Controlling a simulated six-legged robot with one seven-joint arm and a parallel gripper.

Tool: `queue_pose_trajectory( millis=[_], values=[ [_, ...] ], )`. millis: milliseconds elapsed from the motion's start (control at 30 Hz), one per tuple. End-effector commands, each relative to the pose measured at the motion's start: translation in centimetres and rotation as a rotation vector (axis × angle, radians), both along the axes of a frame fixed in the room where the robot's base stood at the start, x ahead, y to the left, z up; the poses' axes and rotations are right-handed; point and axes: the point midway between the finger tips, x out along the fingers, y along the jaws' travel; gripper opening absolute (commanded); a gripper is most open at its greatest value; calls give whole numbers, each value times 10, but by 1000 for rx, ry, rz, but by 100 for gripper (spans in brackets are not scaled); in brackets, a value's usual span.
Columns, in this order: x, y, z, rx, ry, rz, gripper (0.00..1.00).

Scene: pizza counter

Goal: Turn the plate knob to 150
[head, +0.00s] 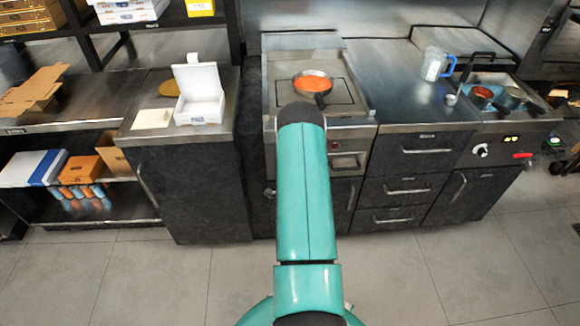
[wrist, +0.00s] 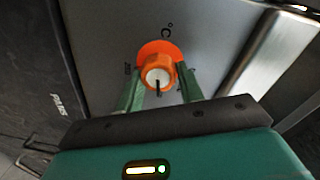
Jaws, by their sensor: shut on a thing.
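The plate knob (wrist: 158,77) shows in the wrist view as a pale round cap with a dark pointer line, on an orange base. The line points toward the bottom of that picture. My gripper (wrist: 161,85) has one green finger on each side of the knob and is shut on it. In the head view the plate (head: 344,92) carries a pan of red sauce (head: 312,84). My teal arm hides the knob and gripper there.
A steel counter with drawers (head: 405,160) adjoins the cooker on the right. A worktop with an open white box (head: 202,108) is on the left. The floor in front is clear.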

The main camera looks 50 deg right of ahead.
Motion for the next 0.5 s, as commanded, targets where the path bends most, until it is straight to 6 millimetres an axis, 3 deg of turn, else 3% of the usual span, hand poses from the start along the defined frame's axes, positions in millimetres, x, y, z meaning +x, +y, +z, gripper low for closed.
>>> queue_pose_trajectory(
  millis=[367, 400, 500],
  values=[
    [0, 1, -1, 3, -1, 0, 14],
    [0, 1, -1, 3, -1, 0, 45],
    [0, 1, -1, 3, -1, 0, 59]
  ],
)
